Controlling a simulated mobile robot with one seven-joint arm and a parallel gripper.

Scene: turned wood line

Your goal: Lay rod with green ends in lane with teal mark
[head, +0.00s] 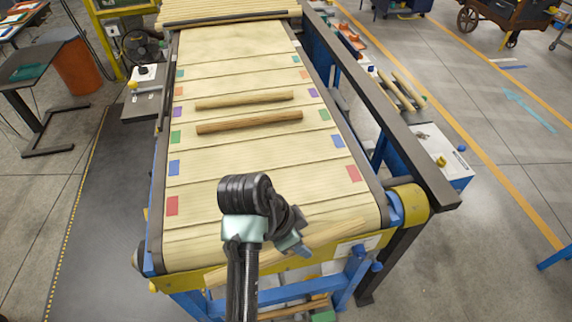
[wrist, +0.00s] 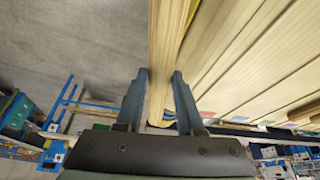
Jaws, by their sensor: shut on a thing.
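My gripper (head: 296,247) is shut on a pale wooden rod (head: 338,234), held at a slant above the near end of the belt; my arm covers part of it. In the wrist view the rod (wrist: 165,55) runs between the two fingers (wrist: 160,76). I cannot make out green on its ends. The lane with teal marks is the farthest marked lane on the belt (head: 235,72); its left teal mark (head: 179,73) and right teal mark (head: 296,59) show, and the lane looks empty.
A pale rod (head: 245,99) lies in the purple-marked lane and a browner rod (head: 250,122) in the green-marked lane. Orange, blue and red lanes look clear. Dark side rails (head: 335,100) edge the belt. More rods (head: 230,10) lie at its far end.

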